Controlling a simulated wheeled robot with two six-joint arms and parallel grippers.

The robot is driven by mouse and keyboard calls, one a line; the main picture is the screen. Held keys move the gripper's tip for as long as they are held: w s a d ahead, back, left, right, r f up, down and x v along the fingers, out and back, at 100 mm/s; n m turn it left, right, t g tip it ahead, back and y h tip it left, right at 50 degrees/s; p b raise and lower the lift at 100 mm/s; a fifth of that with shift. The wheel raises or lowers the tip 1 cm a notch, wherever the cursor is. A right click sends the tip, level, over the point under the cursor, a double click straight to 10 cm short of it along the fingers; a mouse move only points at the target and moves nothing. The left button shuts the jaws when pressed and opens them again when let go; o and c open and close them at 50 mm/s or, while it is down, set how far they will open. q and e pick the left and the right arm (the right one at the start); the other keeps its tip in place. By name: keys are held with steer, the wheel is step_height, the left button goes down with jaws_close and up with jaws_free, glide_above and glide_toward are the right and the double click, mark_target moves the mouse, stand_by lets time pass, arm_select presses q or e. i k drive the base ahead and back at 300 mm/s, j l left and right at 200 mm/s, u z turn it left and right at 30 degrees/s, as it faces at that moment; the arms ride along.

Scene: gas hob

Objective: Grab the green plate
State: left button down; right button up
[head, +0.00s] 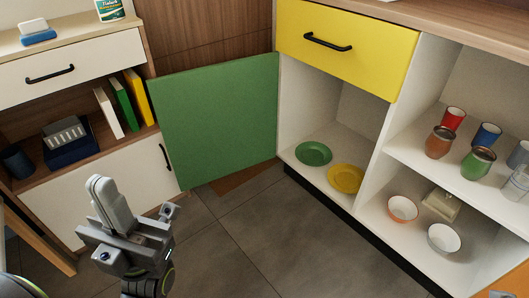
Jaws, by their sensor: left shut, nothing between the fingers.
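The green plate (314,154) lies flat on the floor of the open white cabinet, to the left of a yellow plate (346,178). The two plates are close together; I cannot tell if they touch. My left gripper (97,186) is at the lower left, well apart from the plate, with its fingers together and nothing between them. My right gripper is not in view.
A green cabinet door (218,120) stands open left of the plate compartment. A yellow drawer (345,42) is above it. Bowls (403,209) and cups stand right of a divider. The grey tiled floor (270,235) is clear.

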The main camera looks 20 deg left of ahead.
mark_target(310, 153)
steer(key=u, duration=0.15)
steer(key=i+l+z, duration=0.25)
steer(key=i, duration=0.25)
steer(key=i+l+z, duration=0.25)
steer(key=i, duration=0.25)
steer(key=l, duration=0.1)
